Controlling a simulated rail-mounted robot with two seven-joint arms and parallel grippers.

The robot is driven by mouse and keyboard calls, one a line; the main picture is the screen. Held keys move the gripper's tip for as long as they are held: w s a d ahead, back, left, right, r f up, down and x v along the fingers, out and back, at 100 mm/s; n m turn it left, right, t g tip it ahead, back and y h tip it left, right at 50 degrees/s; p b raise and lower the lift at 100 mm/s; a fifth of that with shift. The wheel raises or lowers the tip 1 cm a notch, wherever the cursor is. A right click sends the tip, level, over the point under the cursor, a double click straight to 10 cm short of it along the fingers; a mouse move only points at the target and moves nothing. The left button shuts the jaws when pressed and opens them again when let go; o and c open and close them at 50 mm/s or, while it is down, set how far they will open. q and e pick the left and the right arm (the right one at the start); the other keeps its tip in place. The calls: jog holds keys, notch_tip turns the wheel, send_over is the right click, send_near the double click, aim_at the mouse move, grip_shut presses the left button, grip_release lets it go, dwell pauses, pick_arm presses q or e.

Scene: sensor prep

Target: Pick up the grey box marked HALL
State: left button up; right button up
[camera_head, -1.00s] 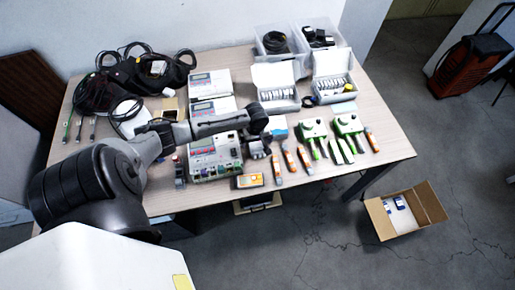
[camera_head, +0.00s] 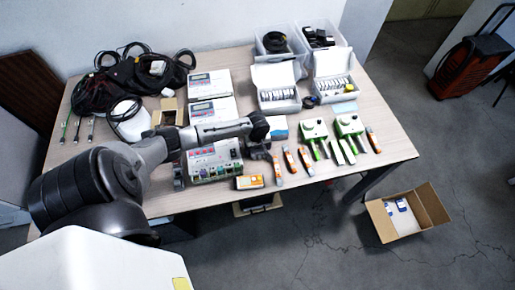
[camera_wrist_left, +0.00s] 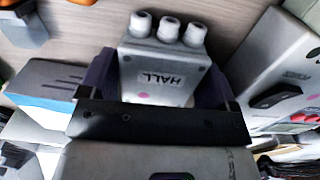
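The grey box marked HALL (camera_wrist_left: 163,60) fills the upper middle of the left wrist view. In the head view my left gripper (camera_head: 262,152) is low over the table's middle, beside the control unit, and the box is mostly hidden there. My right gripper is not in view.
A control unit (camera_head: 214,163) stands left of the gripper. A multimeter-like orange device (camera_head: 249,182) and orange-handled tools (camera_head: 289,160) lie in front and right. Green-and-white devices (camera_head: 314,131) stand further right. Open white cases (camera_head: 276,98) are behind. An open carton (camera_head: 383,227) is on the floor.

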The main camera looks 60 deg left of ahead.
pick_arm(q)
jog(key=c, duration=0.6)
jog(key=shift+c, duration=0.3)
jog(key=shift+r, duration=0.15)
